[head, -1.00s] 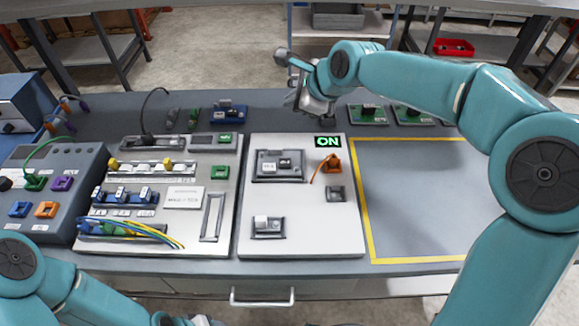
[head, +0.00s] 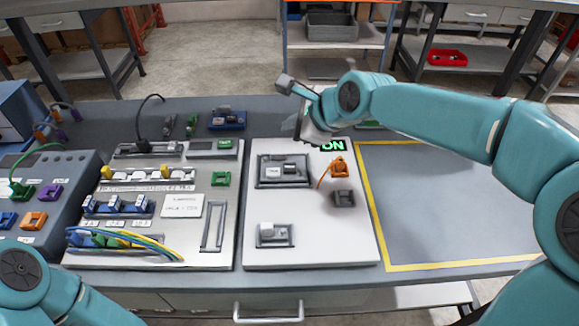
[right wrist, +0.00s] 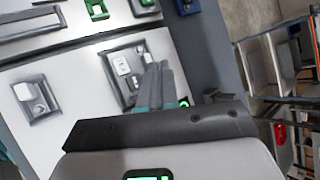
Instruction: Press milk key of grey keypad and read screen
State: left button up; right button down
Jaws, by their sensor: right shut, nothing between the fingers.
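A pale panel (head: 310,235) lies in the middle of the bench. On it a grey frame (head: 261,172) holds small white and dark blocks; it also shows in the right wrist view (right wrist: 112,62). I cannot tell whether this is the grey keypad, and no milk label is readable. A lit green screen (head: 334,144) reads ON at the panel's back edge, partly covered by my right gripper (head: 308,132). In the right wrist view my right gripper (right wrist: 160,68) is shut and empty, its tips over the frame's edge; contact is unclear. My left gripper is out of view.
An orange clip (head: 340,168) with a cord and a dark block (head: 343,198) sit on the panel's right. A grey holder (head: 275,235) is near its front. A crowded panel (head: 212,220) stands left. The yellow-edged area (head: 440,200) at right is clear.

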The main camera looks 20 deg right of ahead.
jog(key=b, duration=0.7)
send_over(292, 169)
notch_tip(292, 169, down, 8)
jog(key=shift+r, duration=0.1)
jog(key=shift+f, duration=0.4)
jog(key=shift+s+f, duration=0.1)
jog(key=shift+f, duration=0.1)
dwell(1.0)
jog(key=shift+f, duration=0.25)
jog(key=shift+f+b, duration=0.5)
jog(key=shift+b, duration=0.05)
dwell(0.5)
dwell(0.4)
jog(key=shift+r+p, duration=0.95)
